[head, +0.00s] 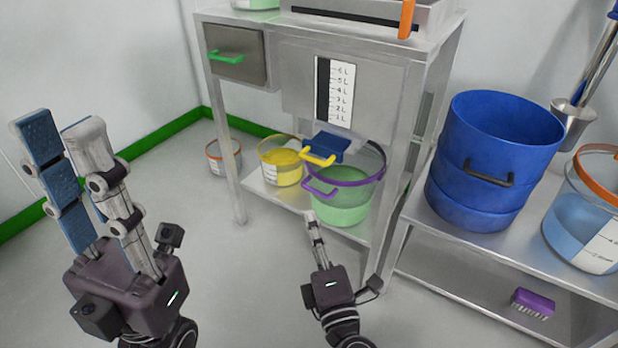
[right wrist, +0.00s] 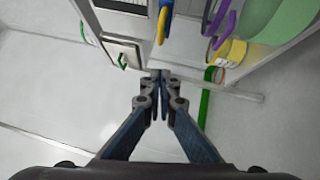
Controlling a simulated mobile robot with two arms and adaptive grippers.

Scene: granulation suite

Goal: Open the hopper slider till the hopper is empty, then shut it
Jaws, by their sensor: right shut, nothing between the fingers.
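The steel hopper (head: 290,88) has a litre gauge (head: 334,92) on its front; the gauge's strip looks dark over its whole height. Below it, the blue slider (head: 331,146) with a yellow handle (head: 318,158) sticks out at the front; I cannot tell how far it is open. A clear bucket (head: 345,205) with purple rim and handle, holding green material, stands underneath. My right gripper (head: 311,216) is shut and empty, below and in front of the handle. The yellow handle (right wrist: 163,24) is above the fingertips (right wrist: 160,76) in the right wrist view. My left gripper (head: 58,125) is open and empty, far left.
A yellow bucket (head: 281,172) stands beside the purple-rimmed one on the lower shelf. A drawer with a green handle (head: 233,57) is at upper left. A blue drum (head: 490,150), an orange-rimmed bucket (head: 590,220) and a purple brush (head: 533,301) are at right. The floor in front is clear.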

